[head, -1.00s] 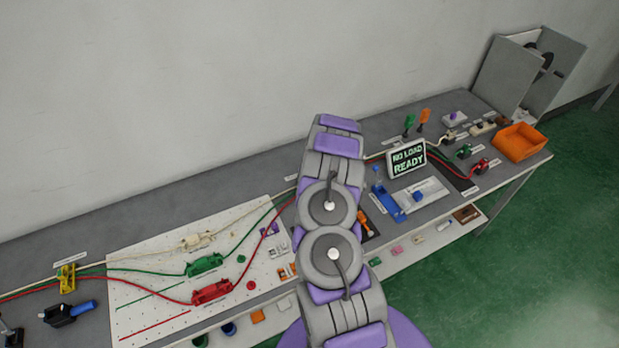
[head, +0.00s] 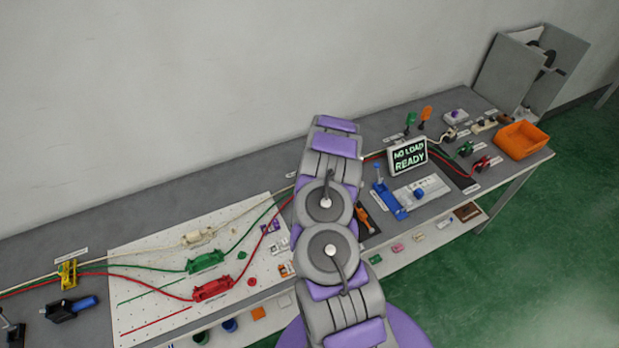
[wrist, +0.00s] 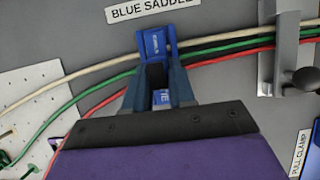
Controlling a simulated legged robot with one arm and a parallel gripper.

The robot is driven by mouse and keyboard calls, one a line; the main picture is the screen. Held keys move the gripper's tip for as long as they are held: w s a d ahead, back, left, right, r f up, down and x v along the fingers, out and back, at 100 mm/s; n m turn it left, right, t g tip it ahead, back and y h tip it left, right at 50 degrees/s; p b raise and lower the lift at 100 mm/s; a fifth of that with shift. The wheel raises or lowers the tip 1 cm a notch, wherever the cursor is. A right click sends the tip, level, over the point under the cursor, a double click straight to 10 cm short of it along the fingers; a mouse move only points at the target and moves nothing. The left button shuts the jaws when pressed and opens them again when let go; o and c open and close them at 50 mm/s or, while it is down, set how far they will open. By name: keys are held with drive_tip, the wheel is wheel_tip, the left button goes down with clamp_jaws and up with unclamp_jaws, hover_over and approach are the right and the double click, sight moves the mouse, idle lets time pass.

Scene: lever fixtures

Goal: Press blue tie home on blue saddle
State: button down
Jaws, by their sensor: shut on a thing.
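The blue saddle (wrist: 154,41) stands on the grey bench under a "BLUE SADDLE" label in the wrist view. The white, green and red cables run up to it from the left and come out on its right. My gripper (wrist: 155,76) is over its near side, with its dark fingers shut on a blue piece. A white tag on that piece, partly covered, reads like "TIE" (wrist: 162,97), so I take it as the blue tie. How deep the tie sits in the saddle is hidden. In the head view my arm covers the saddle and my gripper.
A metal clamp (wrist: 282,50) with a dark knob stands right of the saddle, across the cables. A white pegboard (head: 150,280) with green and red cable holders lies left. A sign (head: 407,157) reads "NO LOAD READY". An orange bin (head: 522,137) stands at the far right.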

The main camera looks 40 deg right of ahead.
drive_tip(key=shift+c, duration=1.9)
unclamp_jaws()
drive_tip(key=shift+r+p, duration=3.5)
drive_tip(key=shift+p, duration=0.75)
